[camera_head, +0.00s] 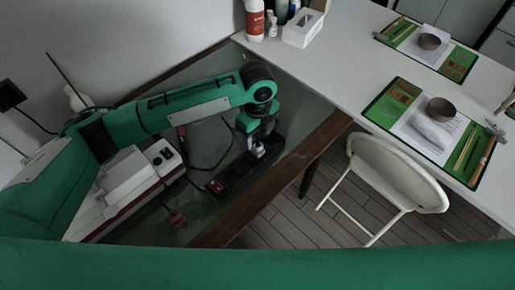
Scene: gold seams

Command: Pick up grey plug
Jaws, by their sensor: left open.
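My left gripper (258,142) points down over the far end of a black power strip (235,177). The strip lies on the glass-topped table and has a red switch at its near end. A small light-grey piece, which looks like the grey plug (258,152), shows right at the fingertips, above the strip. The gripper is open at it; I cannot tell whether the fingers touch it. The gripper hides part of the plug and the strip's far end. My right gripper is not in view.
A white-and-red device (130,185) stands left of the strip, with a dark cable (208,165) between them. A red plug (175,218) lies in front. The wooden table edge (270,185) is close on the right. A white table, place mats (425,125) and a chair (390,172) stand beyond.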

